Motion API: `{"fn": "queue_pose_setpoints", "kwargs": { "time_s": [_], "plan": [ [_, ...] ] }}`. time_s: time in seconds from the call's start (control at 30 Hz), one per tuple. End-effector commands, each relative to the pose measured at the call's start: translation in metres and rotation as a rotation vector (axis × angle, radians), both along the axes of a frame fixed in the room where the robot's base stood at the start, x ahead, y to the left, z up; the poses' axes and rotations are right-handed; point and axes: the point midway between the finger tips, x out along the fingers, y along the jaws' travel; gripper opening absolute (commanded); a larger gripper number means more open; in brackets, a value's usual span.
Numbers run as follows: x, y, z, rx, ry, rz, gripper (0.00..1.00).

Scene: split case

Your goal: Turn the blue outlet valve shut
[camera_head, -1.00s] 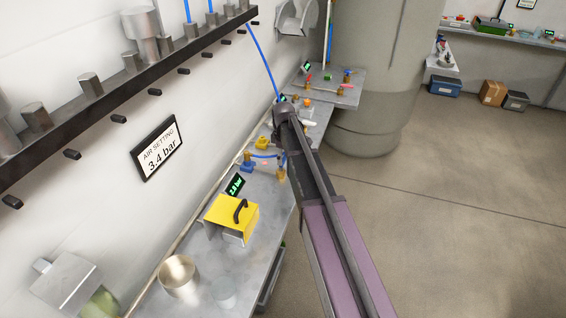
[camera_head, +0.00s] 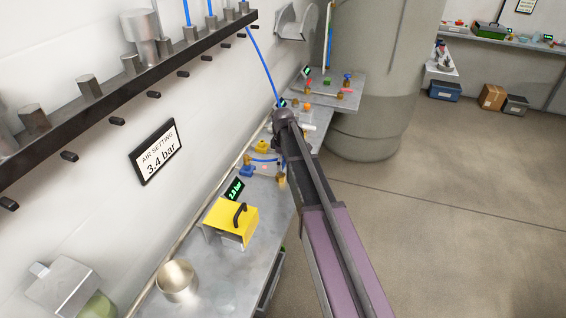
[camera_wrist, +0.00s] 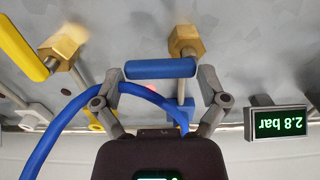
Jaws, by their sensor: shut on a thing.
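The blue valve handle (camera_wrist: 160,68) is a short blue bar in the wrist view. It lies crosswise between the two fingertips of my gripper (camera_wrist: 160,78), which is shut on it. A brass valve body (camera_wrist: 187,40) sits just beyond the handle's right end. A thin blue hose (camera_wrist: 45,140) curves past below the handle. A digital display (camera_wrist: 276,120) to the right reads 2.8 bar, upside down; it also shows in the head view (camera_head: 234,190). In the head view my arm covers much of the area around the gripper.
A yellow valve handle (camera_wrist: 20,48) with its brass body (camera_wrist: 63,45) is left of my gripper. On the bench stand a yellow cover with a black handle (camera_head: 226,222) and a metal cup (camera_head: 176,280). A wall sign (camera_head: 158,152) reads 3.4 bar. Open floor (camera_head: 460,220) lies to the right.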

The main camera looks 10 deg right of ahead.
Motion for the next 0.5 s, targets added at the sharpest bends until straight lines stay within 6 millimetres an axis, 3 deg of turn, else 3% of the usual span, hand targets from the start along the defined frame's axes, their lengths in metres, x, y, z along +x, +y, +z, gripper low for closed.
{"fn": "queue_pose_setpoints", "kwargs": {
  "time_s": [0.5],
  "plan": [
    [-0.0045, -0.0035, -0.0001, 0.004, 0.0, -0.221, 0.45]
  ]
}}
